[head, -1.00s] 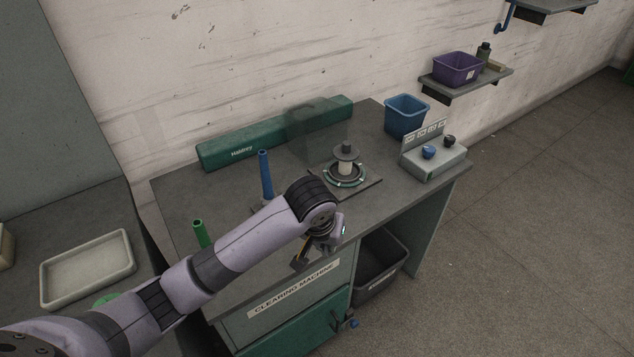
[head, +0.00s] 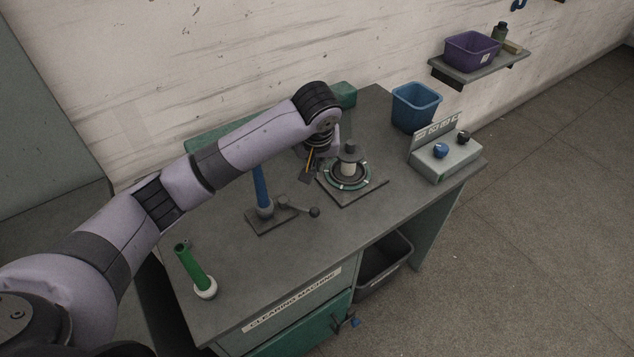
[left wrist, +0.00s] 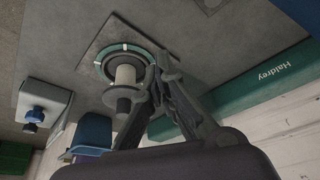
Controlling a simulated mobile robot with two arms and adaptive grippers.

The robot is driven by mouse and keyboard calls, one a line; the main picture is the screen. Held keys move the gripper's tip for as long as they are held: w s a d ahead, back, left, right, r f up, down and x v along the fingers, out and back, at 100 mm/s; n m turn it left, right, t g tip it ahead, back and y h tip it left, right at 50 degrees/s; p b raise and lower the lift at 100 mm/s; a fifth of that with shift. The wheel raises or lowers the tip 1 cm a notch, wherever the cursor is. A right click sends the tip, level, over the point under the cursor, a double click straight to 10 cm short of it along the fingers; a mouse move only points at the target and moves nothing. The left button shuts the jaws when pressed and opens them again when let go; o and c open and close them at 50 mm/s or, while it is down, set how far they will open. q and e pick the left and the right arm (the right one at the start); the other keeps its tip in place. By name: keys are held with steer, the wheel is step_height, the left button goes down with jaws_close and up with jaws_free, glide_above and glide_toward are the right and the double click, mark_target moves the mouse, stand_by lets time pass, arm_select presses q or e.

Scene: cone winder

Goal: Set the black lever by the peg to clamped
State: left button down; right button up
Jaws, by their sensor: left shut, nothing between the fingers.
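The black lever (head: 300,208) lies low on a dark base plate beside the upright blue peg (head: 262,188). Its round knob points right, toward the table's front edge. My left gripper (head: 307,176) is shut and empty, behind and above the lever and just left of the round fixture (head: 347,178). It is apart from the lever. In the left wrist view, the shut fingers (left wrist: 160,72) are close beside the fixture's white post and grey cap (left wrist: 124,90); contact cannot be told. The lever does not show there. My right gripper is not in view.
A control box (head: 447,160) with knobs and a blue bin (head: 416,106) are at the right. A long green housing, marked Haldrey in the left wrist view (left wrist: 270,80), runs along the back.

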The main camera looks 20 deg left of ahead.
mark_target(300, 207)
arm_select(q)
steer(key=x, duration=0.9)
steer(key=shift+w+a+f+p, duration=0.1)
steer(key=shift+a+f+p, duration=0.05)
steer(key=shift+p, duration=0.25)
steer(key=s, duration=0.1)
steer(key=p, duration=0.1)
steer(key=s+d, duration=0.1)
steer(key=shift+s+f, duration=0.35)
steer(key=shift+s+d+f+p, duration=0.1)
steer(key=shift+s+p, duration=0.25)
steer(key=shift+s, duration=0.15)
steer(key=shift+f, duration=0.1)
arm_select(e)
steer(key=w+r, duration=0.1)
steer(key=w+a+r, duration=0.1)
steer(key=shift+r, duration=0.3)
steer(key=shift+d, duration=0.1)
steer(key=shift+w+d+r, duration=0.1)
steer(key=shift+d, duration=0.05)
